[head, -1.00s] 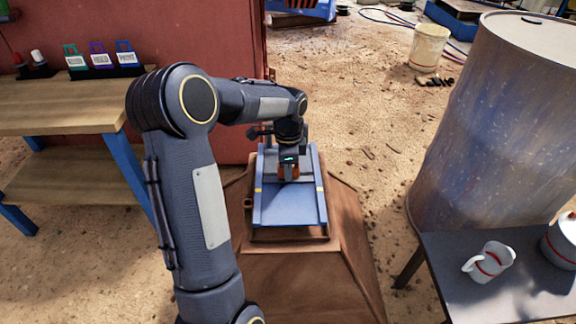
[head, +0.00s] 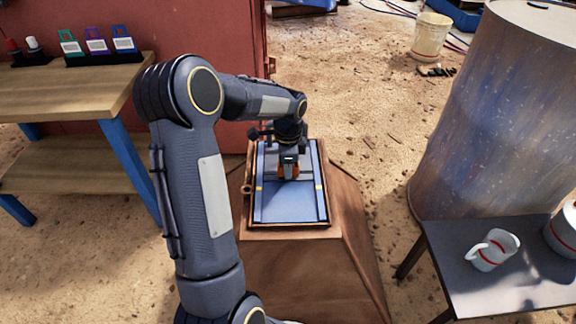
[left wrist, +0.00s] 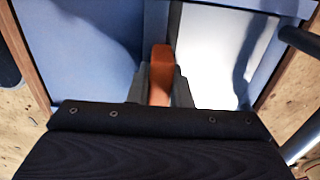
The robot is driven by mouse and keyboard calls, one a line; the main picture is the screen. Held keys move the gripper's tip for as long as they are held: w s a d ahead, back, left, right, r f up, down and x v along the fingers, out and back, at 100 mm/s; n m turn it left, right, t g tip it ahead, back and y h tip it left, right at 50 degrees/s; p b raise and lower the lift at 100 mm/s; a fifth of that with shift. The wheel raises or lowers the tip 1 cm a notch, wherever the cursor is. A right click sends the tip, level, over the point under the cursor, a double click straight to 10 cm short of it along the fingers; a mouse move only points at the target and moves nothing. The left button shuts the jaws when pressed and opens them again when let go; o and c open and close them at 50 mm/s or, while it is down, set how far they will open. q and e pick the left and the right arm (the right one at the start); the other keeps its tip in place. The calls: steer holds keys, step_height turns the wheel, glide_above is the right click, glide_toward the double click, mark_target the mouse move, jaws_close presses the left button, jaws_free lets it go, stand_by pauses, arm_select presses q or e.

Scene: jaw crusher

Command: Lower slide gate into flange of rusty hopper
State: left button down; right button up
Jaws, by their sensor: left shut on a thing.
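The slide gate (head: 290,202) is a blue flat plate with raised side rails and yellow marks. It lies level within the rust-brown flange (head: 290,226) on top of the rusty hopper (head: 300,272). My left gripper (head: 288,172) is above the gate's middle, shut on its orange handle. In the left wrist view the orange handle (left wrist: 161,75) sits between the dark fingers, with the blue gate (left wrist: 90,50) beyond. Whether the gate rests fully on the flange's bottom cannot be told. My right gripper is not in view.
A wooden workbench (head: 75,85) with coloured tags (head: 97,42) stands at left, by a red wall (head: 205,60). A large rusty drum (head: 490,110) and a dark table (head: 500,278) with a white mug (head: 492,250) are at right. Sandy ground lies between.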

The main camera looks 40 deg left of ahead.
arm_select(q)
steer(key=shift+w+r, duration=0.1)
steer(key=c, duration=1.4)
jaws_free()
steer(key=shift+o, duration=0.7)
steer(key=shift+f, duration=0.2)
step_height(320, 180, up, 8)
steer(key=p, duration=0.3)
steer(key=shift+d+r, duration=0.1)
steer(key=shift+r, duration=0.05)
